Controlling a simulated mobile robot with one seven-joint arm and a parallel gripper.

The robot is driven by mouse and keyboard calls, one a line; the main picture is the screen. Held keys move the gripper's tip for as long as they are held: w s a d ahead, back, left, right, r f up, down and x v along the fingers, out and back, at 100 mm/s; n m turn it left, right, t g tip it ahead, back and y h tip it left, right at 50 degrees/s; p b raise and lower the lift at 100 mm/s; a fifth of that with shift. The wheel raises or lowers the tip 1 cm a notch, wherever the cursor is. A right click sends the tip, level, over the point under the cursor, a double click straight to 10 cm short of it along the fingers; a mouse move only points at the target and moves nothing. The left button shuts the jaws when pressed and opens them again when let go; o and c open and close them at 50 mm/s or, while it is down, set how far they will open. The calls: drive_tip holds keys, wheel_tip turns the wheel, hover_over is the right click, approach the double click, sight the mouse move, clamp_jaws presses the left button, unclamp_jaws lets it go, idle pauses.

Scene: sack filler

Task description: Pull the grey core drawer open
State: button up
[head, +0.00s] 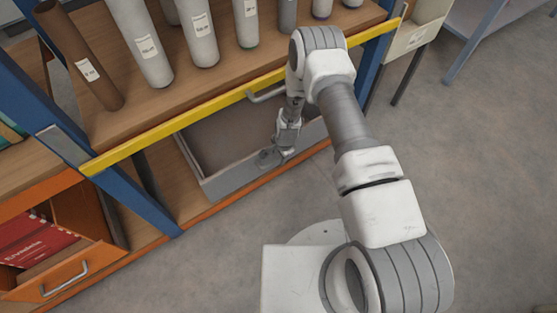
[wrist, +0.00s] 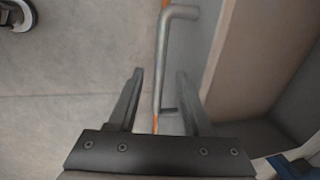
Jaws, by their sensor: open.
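The grey core drawer (head: 225,184) stands pulled out below the yellow-edged shelf in the head view, and I see into its inside, which looks empty. In the wrist view its grey front panel (wrist: 207,38) and open inside are to the right. Its bar handle (wrist: 161,60) runs between the fingers of my gripper (wrist: 160,74). The fingers are open, one on each side of the bar, with gaps showing. In the head view my gripper (head: 273,157) is at the drawer's front, and the drawer's handle is hidden there.
Several labelled core tubes (head: 198,35) stand on the wooden shelf above. Another grey handle (head: 267,94) shows under the yellow shelf edge (head: 160,128). An orange drawer (head: 75,268) with red contents is open at the lower left. Grey floor in front is clear.

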drive_tip(key=shift+w+a+f, duration=0.15)
drive_tip(key=shift+w+f, duration=0.05)
drive_tip(key=shift+f, duration=0.85)
clamp_jaws()
idle(0.7)
